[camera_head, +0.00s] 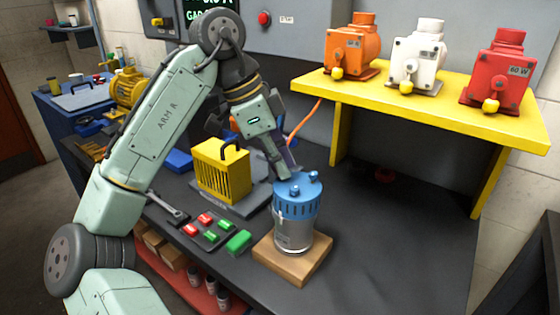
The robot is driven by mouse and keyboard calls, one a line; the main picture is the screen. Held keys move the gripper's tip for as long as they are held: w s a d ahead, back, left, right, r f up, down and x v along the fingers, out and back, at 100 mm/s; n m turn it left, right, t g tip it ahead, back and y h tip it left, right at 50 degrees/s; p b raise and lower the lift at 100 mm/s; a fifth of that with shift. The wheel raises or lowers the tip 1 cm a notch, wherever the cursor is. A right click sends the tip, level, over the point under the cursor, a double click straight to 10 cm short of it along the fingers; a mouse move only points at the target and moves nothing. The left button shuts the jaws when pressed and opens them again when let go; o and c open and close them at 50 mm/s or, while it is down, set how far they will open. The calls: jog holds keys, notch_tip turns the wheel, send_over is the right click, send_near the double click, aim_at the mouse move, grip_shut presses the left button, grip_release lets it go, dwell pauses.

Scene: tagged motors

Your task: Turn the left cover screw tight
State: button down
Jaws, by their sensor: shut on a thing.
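A motor (294,232) with a grey metal body stands upright on a wooden block (306,262) on the dark bench. Its blue cover (297,207) is seated on top. Two blue cover screws show: one at the front (293,195) and one at the right (312,177). My gripper (282,172) reaches down from the upper left to the left rear of the cover. It is shut on the left cover screw, which its fingers mostly hide. I cannot tell how far that screw is turned in.
A yellow slotted box (221,171) stands close left of the motor. A yellow shelf (435,101) holds orange, white and red motors. The bench is clear right of the motor.

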jog(key=shift+r, duration=0.15)
jog(key=c, duration=1.6)
grip_release()
jog(key=v, duration=1.2)
